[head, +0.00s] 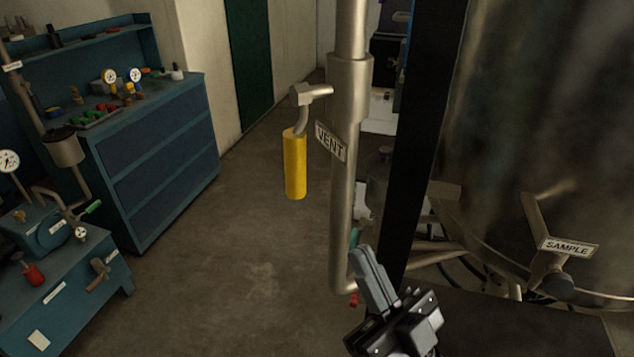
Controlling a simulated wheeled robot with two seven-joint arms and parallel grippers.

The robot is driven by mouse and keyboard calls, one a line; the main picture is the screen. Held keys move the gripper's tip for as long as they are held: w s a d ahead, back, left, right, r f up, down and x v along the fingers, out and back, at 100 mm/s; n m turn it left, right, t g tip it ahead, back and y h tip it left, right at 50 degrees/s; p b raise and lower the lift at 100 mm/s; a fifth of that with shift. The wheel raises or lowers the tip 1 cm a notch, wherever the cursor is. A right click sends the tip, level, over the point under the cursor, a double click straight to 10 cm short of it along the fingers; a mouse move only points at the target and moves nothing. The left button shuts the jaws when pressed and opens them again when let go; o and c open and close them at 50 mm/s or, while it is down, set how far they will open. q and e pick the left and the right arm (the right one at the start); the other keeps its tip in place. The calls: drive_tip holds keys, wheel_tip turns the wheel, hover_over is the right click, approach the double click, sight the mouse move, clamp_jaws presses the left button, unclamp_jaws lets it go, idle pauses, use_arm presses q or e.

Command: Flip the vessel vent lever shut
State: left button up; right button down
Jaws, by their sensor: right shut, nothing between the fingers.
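The vent lever (295,164) has a yellow grip that hangs straight down from a short metal arm on the left side of a vertical pipe (351,88). A "VENT" label (330,142) sits on the pipe beside it. My right gripper (362,254) is at the lower middle, below and right of the lever and apart from it. Its fingers are shut with nothing between them, close in the picture to the pipe's lower end. I cannot tell whether they touch the pipe. My left gripper is not in view.
A large metal vessel (540,120) with a "SAMPLE" label (569,247) fills the right, behind a black post (425,130). A blue workbench (160,150) with gauges and a lower blue unit (60,290) stand at the left. The floor (240,250) between is clear.

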sight(304, 174)
drive_tip(key=p+x, duration=0.1)
drive_tip(key=x, duration=0.2)
drive_tip(key=p+x, duration=0.2)
drive_tip(key=x, duration=0.1)
drive_tip(key=w+f+p+x, duration=0.1)
drive_tip(key=x, duration=0.2)
drive_tip(key=shift+w+a+r+p, duration=0.1)
drive_tip(key=shift+a+p, duration=0.25)
drive_tip(key=shift+a, duration=0.15)
drive_tip(key=shift+w+a, duration=0.4)
drive_tip(key=shift+w, duration=0.15)
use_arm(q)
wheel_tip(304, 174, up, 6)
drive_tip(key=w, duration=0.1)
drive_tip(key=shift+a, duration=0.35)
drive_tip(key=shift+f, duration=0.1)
use_arm(e)
drive_tip(key=shift+w+a+f, duration=0.15)
drive_tip(key=shift+w+f, duration=0.1)
drive_tip(key=shift+f, duration=0.05)
drive_tip(key=shift+w+a+f, duration=0.1)
drive_tip(key=shift+w, duration=0.15)
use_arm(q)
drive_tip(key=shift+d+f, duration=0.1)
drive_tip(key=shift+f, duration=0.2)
use_arm(e)
drive_tip(key=shift+w, duration=0.15)
